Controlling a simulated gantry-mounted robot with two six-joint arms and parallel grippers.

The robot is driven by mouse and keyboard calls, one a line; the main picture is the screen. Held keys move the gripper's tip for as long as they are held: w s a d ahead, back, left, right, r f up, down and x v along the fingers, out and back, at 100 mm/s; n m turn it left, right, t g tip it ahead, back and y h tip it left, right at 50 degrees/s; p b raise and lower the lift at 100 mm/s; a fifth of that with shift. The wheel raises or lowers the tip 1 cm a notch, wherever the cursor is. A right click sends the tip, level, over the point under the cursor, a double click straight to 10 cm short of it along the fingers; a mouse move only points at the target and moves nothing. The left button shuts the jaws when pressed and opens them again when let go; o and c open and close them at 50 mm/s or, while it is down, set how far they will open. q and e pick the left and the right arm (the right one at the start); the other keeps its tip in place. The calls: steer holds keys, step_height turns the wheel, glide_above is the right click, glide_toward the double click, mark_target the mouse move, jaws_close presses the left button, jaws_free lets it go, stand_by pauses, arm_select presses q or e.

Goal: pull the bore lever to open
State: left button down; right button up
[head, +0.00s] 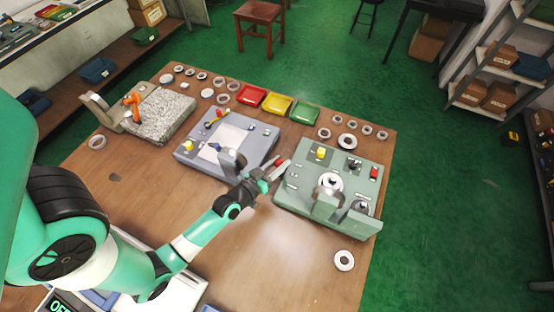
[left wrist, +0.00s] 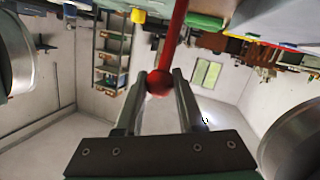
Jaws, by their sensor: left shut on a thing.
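The bore lever is a red rod (left wrist: 173,45) with a round red ball knob (left wrist: 159,83) at its end, seen in the left wrist view. My left gripper (left wrist: 160,90) has its two fingers closed around the knob, one on each side. In the head view my left gripper (head: 274,172) is at the left edge of the green bench fixture (head: 290,196), between it and the blue-grey fixture (head: 186,155). The lever is small and partly hidden by the gripper there. My right gripper is in neither view.
The green fixture carries a yellow knob (head: 320,153) and a red button (head: 374,172). Red, yellow and green trays (head: 305,112) and several metal rings stand behind. One ring (head: 344,260) lies at the front right. The wooden table (head: 280,270) is clear at the front middle.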

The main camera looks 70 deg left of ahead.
arm_select(q)
steer(key=w+a+n+g+h+p, duration=0.1)
steer(key=w+a+g+h+p, duration=0.2)
steer(key=p, duration=0.4)
steer(key=shift+w+a+f+g+h+p, duration=0.35)
steer(key=shift+w+a+g, duration=0.55)
steer(key=shift+w+a, duration=0.45)
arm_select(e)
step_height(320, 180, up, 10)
arm_select(q)
steer(key=shift+s+f, duration=0.1)
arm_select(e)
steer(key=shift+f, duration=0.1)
arm_select(q)
steer(key=c, duration=0.5)
jaws_free()
steer(key=shift+a, duration=0.1)
steer(key=p+v, duration=0.4)
steer(key=v, duration=0.7)
steer(key=shift+s+r, duration=0.1)
steer(key=shift+r, duration=0.2)
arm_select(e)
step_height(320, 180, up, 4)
